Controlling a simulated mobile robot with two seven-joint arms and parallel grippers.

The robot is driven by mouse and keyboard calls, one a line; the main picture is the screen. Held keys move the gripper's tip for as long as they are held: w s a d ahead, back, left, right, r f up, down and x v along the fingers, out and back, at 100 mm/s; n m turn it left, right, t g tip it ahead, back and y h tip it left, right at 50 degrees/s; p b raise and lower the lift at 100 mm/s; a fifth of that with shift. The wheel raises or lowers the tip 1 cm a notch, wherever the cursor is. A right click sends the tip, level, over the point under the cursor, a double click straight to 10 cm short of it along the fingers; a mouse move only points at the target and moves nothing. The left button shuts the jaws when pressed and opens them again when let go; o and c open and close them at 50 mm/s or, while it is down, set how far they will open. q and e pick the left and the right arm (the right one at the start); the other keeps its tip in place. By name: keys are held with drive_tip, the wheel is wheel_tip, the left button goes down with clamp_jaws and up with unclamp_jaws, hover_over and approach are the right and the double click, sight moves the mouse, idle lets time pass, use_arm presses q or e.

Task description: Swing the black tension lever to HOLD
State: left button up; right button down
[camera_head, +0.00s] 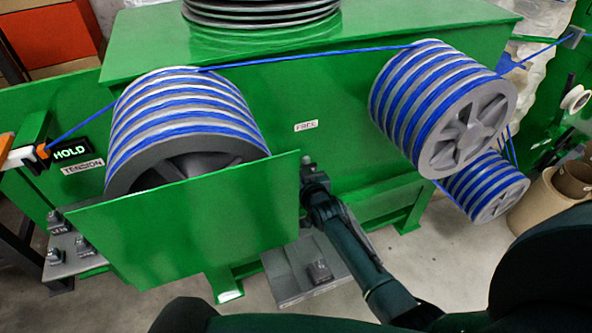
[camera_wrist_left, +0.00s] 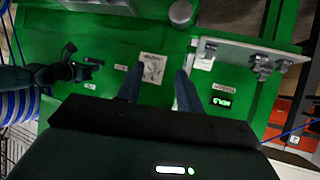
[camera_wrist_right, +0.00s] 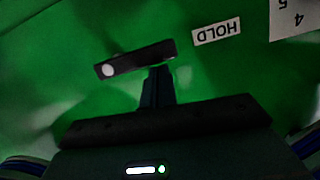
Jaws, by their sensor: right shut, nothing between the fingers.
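The black tension lever (camera_wrist_right: 140,58) shows in the right wrist view as a short dark bar with a pale round spot at its left end. It slants slightly up to the right, toward the HOLD label (camera_wrist_right: 217,32). My right gripper (camera_wrist_right: 158,72) is shut and empty, its tips at or very near the lever's lower edge; contact is unclear. It also shows from the side at left in the left wrist view (camera_wrist_left: 82,70). My left gripper (camera_wrist_left: 158,84) is open and empty, facing the green panel. The head view hides both gripper tips.
In the head view, blue cable winds round a large drum (camera_head: 185,110) and two pulleys (camera_head: 440,110) at right. A green plate (camera_head: 200,225) stands in front of the drum. A lit HOLD display (camera_head: 72,150) sits at left above a TENSION label (camera_head: 82,167).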

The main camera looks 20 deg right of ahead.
use_arm(q)
drive_tip(key=shift+r, duration=0.15)
use_arm(e)
drive_tip(key=shift+r, duration=0.1)
